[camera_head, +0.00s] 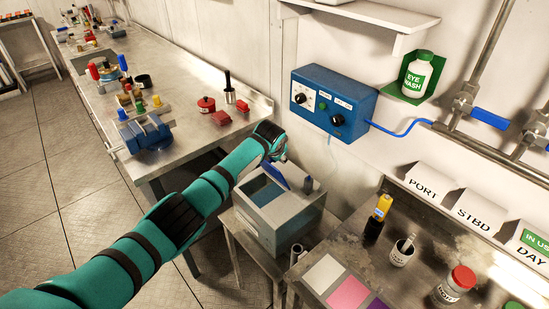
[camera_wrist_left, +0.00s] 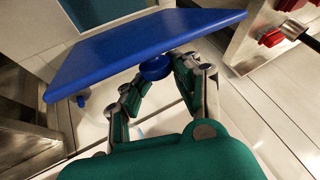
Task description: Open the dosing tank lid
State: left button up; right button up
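The dosing tank (camera_head: 285,215) is a grey box on a small metal stand in the head view. Its blue lid (camera_head: 290,179) is tilted steeply up, and a bluish opening shows to its left. The lid (camera_wrist_left: 150,45) spans the upper part of the left wrist view, with a round blue knob (camera_wrist_left: 155,68) on its near face. My left gripper (camera_head: 280,157) is just behind the raised lid in the head view. In the wrist view its fingers (camera_wrist_left: 160,80) close in on the knob from both sides and appear to hold it. My right gripper is not in view.
A blue control box (camera_head: 333,102) hangs on the wall behind the tank. A metal bench (camera_head: 185,90) with a vise and red items runs back to the left. A worktop (camera_head: 400,215) at right holds a yellow-topped meter (camera_head: 379,213), a cup (camera_head: 402,253) and a red-capped jar (camera_head: 453,287).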

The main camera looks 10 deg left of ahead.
pick_arm(q)
jog(key=o, duration=0.3)
jog(key=shift+s+f, duration=0.1)
jog(key=shift+s, duration=0.15)
jog(key=shift+o, duration=0.2)
jog(key=shift+w+a+f, duration=0.15)
jog(key=shift+a+f, duration=0.1)
jog(key=shift+f, duration=0.05)
jog(key=v, duration=1.2)
jog(key=shift+d+r, duration=0.1)
